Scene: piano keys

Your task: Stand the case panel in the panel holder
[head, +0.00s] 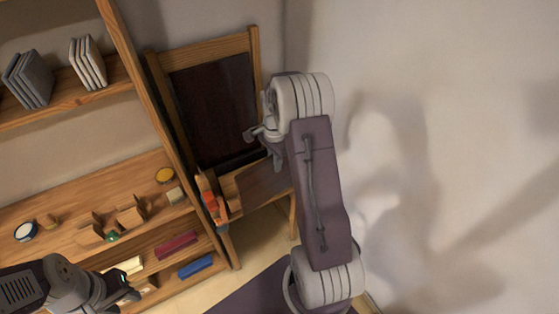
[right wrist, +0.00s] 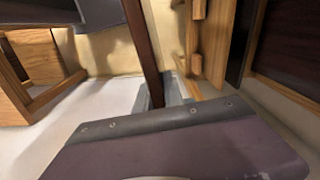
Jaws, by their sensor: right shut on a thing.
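The case panel appears to be the flat brown board (head: 265,182) just below my right gripper (head: 270,148) in the head view. In the right wrist view a dark brown board (right wrist: 147,45) shows edge-on, with its near end between the grey fingers of my right gripper (right wrist: 165,92). The gripper is shut on it. The panel holder seems to be the wooden frame (head: 205,53) with a dark back, behind the gripper. I cannot tell whether the panel touches it. My left gripper (head: 122,297) is at the lower left, away from the panel; its opening is unclear.
A wooden shelf unit (head: 130,172) stands left of the frame, with grey books (head: 30,78), white books (head: 88,62) and small items. An orange object (head: 208,197) is near its right edge. Red (head: 175,245) and blue (head: 196,267) blocks lie lower. A bare wall (head: 440,150) is on the right.

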